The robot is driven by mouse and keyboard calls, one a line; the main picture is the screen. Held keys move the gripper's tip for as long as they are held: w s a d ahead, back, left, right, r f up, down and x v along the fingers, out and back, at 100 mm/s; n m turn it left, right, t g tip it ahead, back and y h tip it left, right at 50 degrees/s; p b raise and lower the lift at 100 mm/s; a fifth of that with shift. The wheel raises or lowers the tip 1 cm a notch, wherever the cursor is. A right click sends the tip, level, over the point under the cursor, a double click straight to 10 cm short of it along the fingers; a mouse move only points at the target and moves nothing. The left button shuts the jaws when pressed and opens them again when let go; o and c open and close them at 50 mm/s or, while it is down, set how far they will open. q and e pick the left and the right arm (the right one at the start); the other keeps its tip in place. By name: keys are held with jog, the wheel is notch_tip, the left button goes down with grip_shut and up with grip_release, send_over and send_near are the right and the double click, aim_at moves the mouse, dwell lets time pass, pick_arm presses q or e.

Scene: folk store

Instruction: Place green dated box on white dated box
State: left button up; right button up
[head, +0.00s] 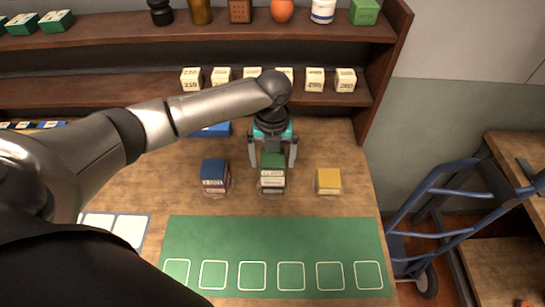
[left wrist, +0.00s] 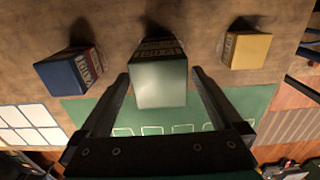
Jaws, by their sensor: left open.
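A green-topped box (head: 272,160) stands on the wooden table, in the middle of a row of three. Pale lettered bands show on its front below the green. I cannot tell whether these are its own face or a white box under it. In the left wrist view its pale green top (left wrist: 160,84) lies between the fingers. My left gripper (head: 273,163) points down over it with fingers open, one on each side. White dated boxes (head: 314,79) stand in a row on the lower shelf; my arm partly hides some. My right gripper is not in view.
A blue-and-red box (head: 213,174) stands left of the green one, a yellow box (head: 328,181) right. A green mat (head: 275,232) with outlined squares lies in front, bare. Shelf boards (head: 200,48) rise behind. A blue hand truck (head: 440,200) stands right of the table.

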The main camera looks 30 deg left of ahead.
aim_at(273, 157)
pick_arm(q)
notch_tip(273, 157, up, 12)
jog(key=p, duration=0.1)
jog(key=shift+r, duration=0.2)
dwell(0.6)
